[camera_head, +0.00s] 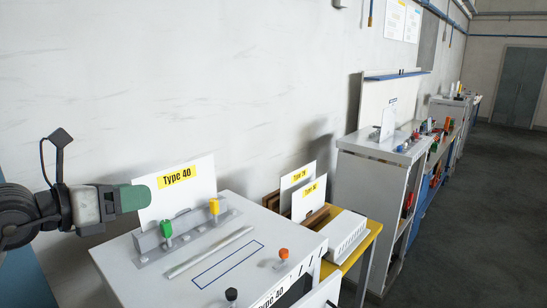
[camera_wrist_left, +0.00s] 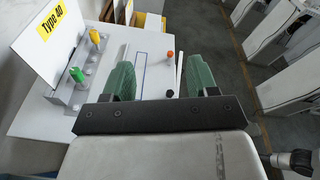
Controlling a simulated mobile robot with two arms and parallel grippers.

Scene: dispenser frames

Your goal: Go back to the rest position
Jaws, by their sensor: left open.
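My left gripper (camera_head: 134,198) comes in from the left in the head view, above the left side of a white dispenser top (camera_head: 130,262). In the left wrist view its two green fingers (camera_wrist_left: 160,78) stand wide apart with nothing between them that they touch. A green-topped peg (camera_head: 166,230) and a yellow-topped peg (camera_head: 214,207) stand upright in a grey rack (camera_head: 190,238) by the "Type 40" sign (camera_head: 180,182). An orange knob (camera_head: 283,254) and a black knob (camera_head: 231,295) are near the front edge.
A blue outlined rectangle (camera_head: 228,263) on the dispenser top is empty. A yellow table (camera_head: 368,232) with two more signs stands to the right. Grey shelving (camera_head: 372,180) stands farther along the wall. The dark floor (camera_head: 495,170) at the right is clear.

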